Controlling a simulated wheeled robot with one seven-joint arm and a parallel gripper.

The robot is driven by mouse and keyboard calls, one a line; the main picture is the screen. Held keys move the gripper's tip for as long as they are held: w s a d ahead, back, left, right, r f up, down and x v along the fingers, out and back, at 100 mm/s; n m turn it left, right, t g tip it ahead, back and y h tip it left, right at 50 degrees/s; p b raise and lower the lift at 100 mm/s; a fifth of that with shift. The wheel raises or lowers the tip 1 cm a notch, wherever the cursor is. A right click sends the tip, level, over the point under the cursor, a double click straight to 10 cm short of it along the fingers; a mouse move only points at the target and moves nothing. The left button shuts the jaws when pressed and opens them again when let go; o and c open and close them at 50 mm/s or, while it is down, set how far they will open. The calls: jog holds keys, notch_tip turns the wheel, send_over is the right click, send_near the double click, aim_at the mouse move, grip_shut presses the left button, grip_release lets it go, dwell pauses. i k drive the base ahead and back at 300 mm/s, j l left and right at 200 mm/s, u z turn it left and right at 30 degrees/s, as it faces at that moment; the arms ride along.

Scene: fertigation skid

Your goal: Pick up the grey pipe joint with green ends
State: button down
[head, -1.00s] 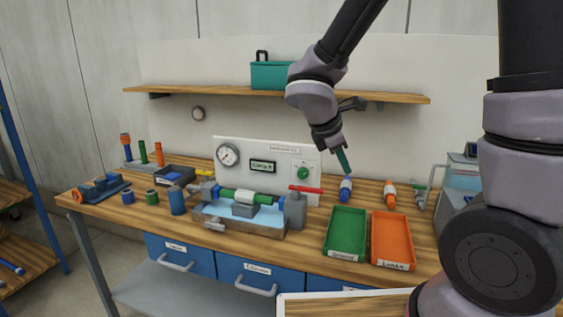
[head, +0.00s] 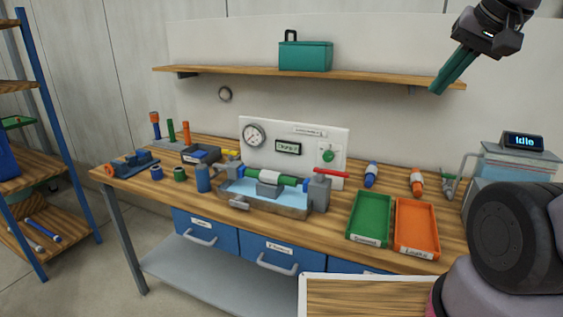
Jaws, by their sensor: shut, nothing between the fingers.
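A pale grey pipe joint with green ends (head: 264,177) lies level across the blue water bath of the clamp rig (head: 292,207), between the rig's end blocks. It is the only joint with green ends that I can make out. My gripper (head: 436,90) is at the top right, high above the bench and in front of the wall. Its long teal fingers are shut with nothing between them, pointing down and left. It is well to the right of the joint and apart from it.
A pipe joint with blue ends (head: 371,174) and one with orange ends (head: 417,181) stand behind the green tray (head: 387,218) and orange tray (head: 436,228). The gauge panel (head: 293,146) rises behind the rig. A shelf (head: 228,73) with a teal box (head: 305,56) hangs above.

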aim_at(270, 177)
jog(key=i+j, duration=0.1)
jog(key=j, duration=0.3)
jog(key=i+j, duration=0.1)
jog(key=j, duration=0.65)
jog(key=i+j, duration=0.15)
jog(key=j, duration=0.25)
